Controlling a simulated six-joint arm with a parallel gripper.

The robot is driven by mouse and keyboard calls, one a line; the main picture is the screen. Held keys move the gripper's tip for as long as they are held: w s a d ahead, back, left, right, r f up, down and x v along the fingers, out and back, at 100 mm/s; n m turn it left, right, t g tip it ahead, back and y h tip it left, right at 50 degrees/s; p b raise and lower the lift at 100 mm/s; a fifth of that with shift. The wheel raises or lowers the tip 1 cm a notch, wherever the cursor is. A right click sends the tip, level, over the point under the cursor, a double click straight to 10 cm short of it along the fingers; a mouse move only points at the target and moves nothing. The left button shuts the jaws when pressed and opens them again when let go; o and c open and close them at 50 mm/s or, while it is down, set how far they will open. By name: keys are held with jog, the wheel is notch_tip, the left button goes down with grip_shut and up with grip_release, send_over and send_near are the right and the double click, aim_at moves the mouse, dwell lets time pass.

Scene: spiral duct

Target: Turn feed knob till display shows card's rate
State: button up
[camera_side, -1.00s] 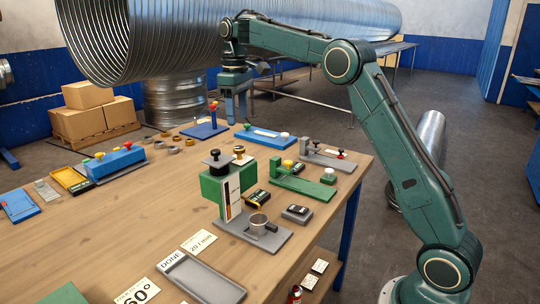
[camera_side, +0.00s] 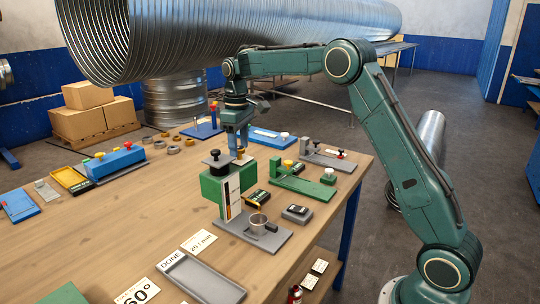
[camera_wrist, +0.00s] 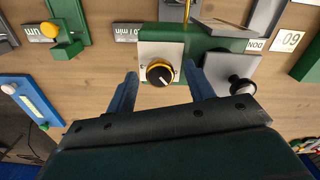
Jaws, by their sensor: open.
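The feed knob (camera_wrist: 160,73) is black with a yellow ring and a pale pointer mark, on a white plate of the green feeder (camera_wrist: 222,41). In the side view the knob (camera_side: 240,157) is behind the black-topped green column. My gripper (camera_wrist: 161,70) is open, its blue fingers on either side of the knob with gaps showing. In the side view my gripper (camera_side: 238,146) points down over the knob. A dark display (camera_wrist: 128,33) beside the knob ends in "/ min"; its number is hard to read. The white rate card (camera_side: 199,242) lies at the front, seemingly reading 25 / min.
A second black knob (camera_wrist: 243,88) stands close beside the right finger. A green fixture (camera_side: 304,182) is to the right. The grey DONE tray (camera_side: 200,277) lies at the front. The left-middle tabletop is clear.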

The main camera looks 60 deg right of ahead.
jog(key=c, duration=1)
jog(key=shift+o, duration=0.2)
jog(key=shift+m, duration=2.3)
jog(key=o, duration=1)
jog(key=shift+c, duration=0.2)
